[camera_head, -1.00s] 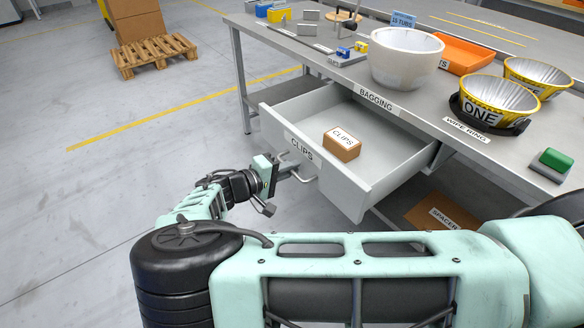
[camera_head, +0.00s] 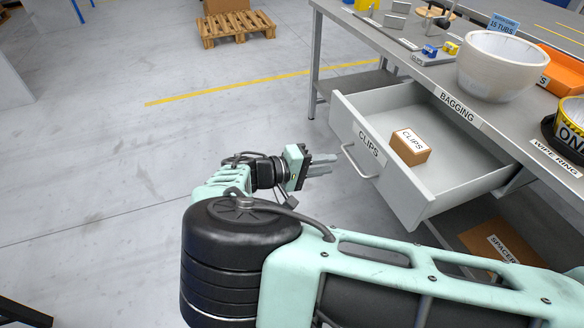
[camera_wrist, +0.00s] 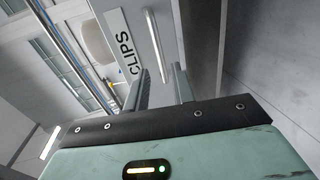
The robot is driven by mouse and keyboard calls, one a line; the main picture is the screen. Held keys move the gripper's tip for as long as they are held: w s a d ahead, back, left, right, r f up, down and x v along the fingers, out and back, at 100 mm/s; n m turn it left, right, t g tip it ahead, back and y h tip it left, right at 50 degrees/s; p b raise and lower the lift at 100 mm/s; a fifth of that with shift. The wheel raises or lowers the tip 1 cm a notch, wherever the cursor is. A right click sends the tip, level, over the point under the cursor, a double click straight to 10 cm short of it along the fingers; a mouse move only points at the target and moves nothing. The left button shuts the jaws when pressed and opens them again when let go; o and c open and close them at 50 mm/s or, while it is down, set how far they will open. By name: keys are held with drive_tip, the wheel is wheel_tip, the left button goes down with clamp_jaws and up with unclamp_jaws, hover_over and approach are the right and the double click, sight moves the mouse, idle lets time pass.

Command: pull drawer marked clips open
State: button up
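The drawer marked CLIPS (camera_head: 408,185) stands pulled well out of the bench, with its label (camera_head: 369,144) on the grey front. A small brown box marked CLIPS (camera_head: 410,147) lies inside it. The drawer's bar handle (camera_head: 361,166) is free, with a gap between it and my fingertips. My gripper (camera_head: 330,163) is just left of the handle, pointing at it. In the wrist view, the two fingers (camera_wrist: 160,85) are apart with nothing between them, and the handle (camera_wrist: 157,45) shows beyond them beside the CLIPS label (camera_wrist: 124,42).
The bench top marked BAGGING (camera_head: 458,107) holds a white tub (camera_head: 500,68), an orange tray (camera_head: 563,72) and a yellow ring (camera_head: 572,118). A box marked SPACER (camera_head: 500,245) sits below. A pallet (camera_head: 236,27) stands far back. The floor left of my gripper is clear.

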drive_tip(key=v, duration=0.9)
drive_tip(key=shift+a, duration=0.1)
drive_tip(key=s+d+r+g+y, duration=0.3)
drive_tip(key=s+d+g+y, duration=0.3)
drive_tip(key=d, duration=0.3)
drive_tip(key=s+d+r+n+y, duration=0.25)
drive_tip(key=s+r+y, duration=0.25)
drive_tip(key=s+r, duration=0.3)
drive_tip(key=s+d+r+n+y, duration=0.1)
drive_tip(key=s+d+r+y, duration=0.25)
drive_tip(key=s+r, duration=0.45)
wheel_tip(320, 180, up, 16)
drive_tip(key=s+p, duration=0.2)
drive_tip(key=p, duration=1.5)
drive_tip(key=shift+a+t+y+p, duration=0.3)
drive_tip(key=shift+y+p, duration=0.05)
drive_tip(key=shift+p, duration=0.05)
